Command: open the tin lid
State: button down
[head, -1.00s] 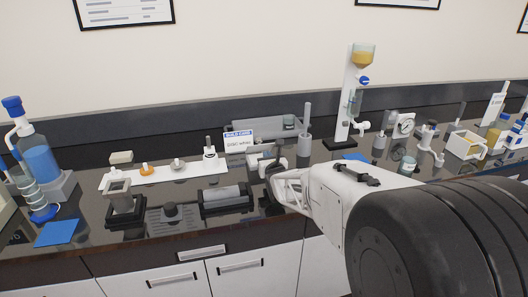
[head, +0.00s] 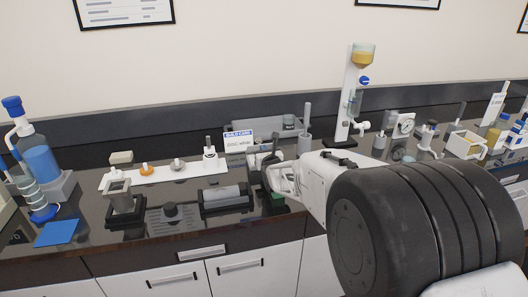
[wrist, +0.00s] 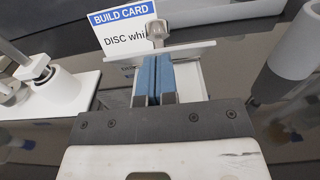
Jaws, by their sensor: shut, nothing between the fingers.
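The tin (wrist: 188,82) is a pale box in the wrist view, with a flat light lid (wrist: 199,50) across its top. A grey knob (wrist: 157,30) stands at the lid's far side. My gripper (wrist: 154,60) is shut, its two blue finger pads side by side with nothing held. In the wrist view the fingertips overlap the lid just short of the knob; I cannot tell whether they touch it. In the head view my gripper (head: 263,163) is beside the tin (head: 254,159), hiding much of it.
A build card (head: 238,141) reading "DISC" stands just behind the tin. A grey post on a cylinder (head: 305,140) stands to the right. A white strip with several small parts (head: 190,170) lies to the left. A black cradle with a grey cylinder (head: 226,198) sits in front.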

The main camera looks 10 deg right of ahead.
aim_at(260, 138)
jog(key=shift+w+r+g, duration=0.1)
jog(key=shift+g, duration=0.3)
jog(key=shift+w+r+g, duration=0.2)
jog(key=shift+g, duration=0.45)
jog(key=shift+w+r+g, duration=0.2)
jog(key=shift+g, duration=0.45)
jog(key=shift+w+r+g, duration=0.2)
jog(key=shift+r+g, duration=0.05)
jog(key=shift+g, duration=0.05)
jog(key=shift+w+r+g, duration=0.75)
jog(key=shift+w+g, duration=0.15)
jog(key=shift+g, duration=0.3)
jog(key=shift+w+r, duration=0.3)
jog(key=shift+w, duration=0.25)
jog(key=shift+w+r, duration=0.3)
jog(key=shift+w, duration=0.3)
jog(key=shift+w+r, duration=0.15)
jog(key=shift+w, duration=0.65)
jog(key=shift+r, duration=0.1)
